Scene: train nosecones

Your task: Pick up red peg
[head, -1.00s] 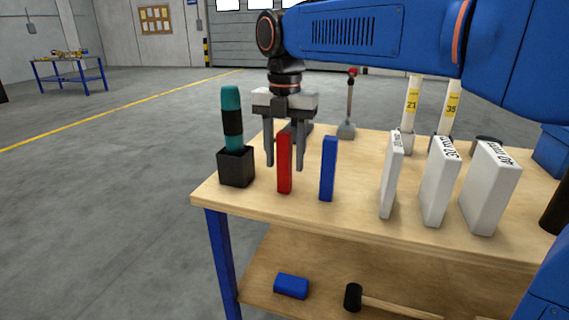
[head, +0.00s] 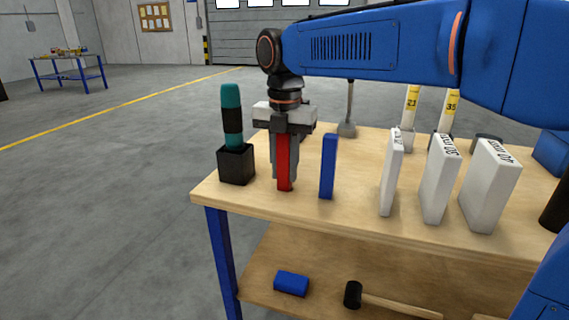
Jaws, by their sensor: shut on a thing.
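The red peg (head: 283,165) stands upright on the wooden workbench (head: 350,224), near its front left part. My gripper (head: 284,172) points straight down over it, with its fingers closed in around the peg. It is shut on the red peg. The fingers partly show on both sides of the peg, and the peg's top reaches up to the gripper body. The peg's foot appears to be at the bench surface; I cannot tell whether it is lifted at all.
A blue peg (head: 328,167) stands close on the right. A black block (head: 236,165) holding a teal and black tool (head: 231,110) stands close on the left. White labelled blocks (head: 440,180) stand farther right.

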